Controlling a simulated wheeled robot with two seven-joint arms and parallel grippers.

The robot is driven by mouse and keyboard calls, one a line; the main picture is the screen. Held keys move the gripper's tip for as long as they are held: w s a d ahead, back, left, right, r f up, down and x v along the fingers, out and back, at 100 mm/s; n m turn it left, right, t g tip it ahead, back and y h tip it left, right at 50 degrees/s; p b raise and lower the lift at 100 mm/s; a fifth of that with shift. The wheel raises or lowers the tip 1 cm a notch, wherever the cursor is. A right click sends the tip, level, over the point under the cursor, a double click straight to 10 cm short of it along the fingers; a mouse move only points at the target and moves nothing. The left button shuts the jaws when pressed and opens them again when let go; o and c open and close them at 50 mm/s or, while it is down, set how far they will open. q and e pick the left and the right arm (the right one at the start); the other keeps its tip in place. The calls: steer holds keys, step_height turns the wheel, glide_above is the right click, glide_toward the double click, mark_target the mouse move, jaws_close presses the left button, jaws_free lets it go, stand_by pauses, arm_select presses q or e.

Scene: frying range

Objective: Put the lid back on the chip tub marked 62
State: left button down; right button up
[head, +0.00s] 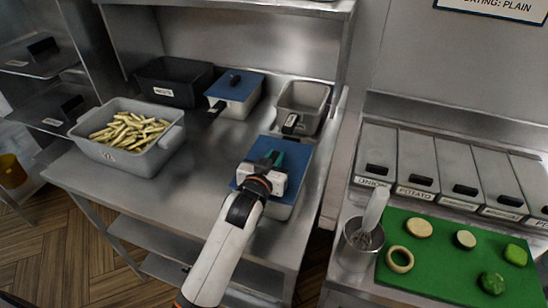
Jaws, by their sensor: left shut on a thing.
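My left gripper (270,163) is over a blue lid (297,158) at the front right of the steel counter. It is shut at the middle of the lid, where its handle is hidden by the gripper. My right gripper is not in view.
Behind are a black bin (172,95), a grey tub with a blue lid (237,84) and an open empty-looking grey tub (303,98). At the right are lidded bins (410,165), a metal pot (352,250) and a green board (430,275) with vegetables. The counter's middle is clear.

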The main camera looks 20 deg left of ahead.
arm_select(q)
steer(key=shift+f, duration=0.2)
steer(key=c, duration=1.3)
jaws_free()
steer(key=shift+o, duration=0.2)
steer(key=s, duration=0.4)
steer(key=s+r+b, duration=0.1)
steer(key=s, duration=0.7)
steer(key=shift+a+r+b, duration=0.2)
steer(key=shift+r+b, duration=0.15)
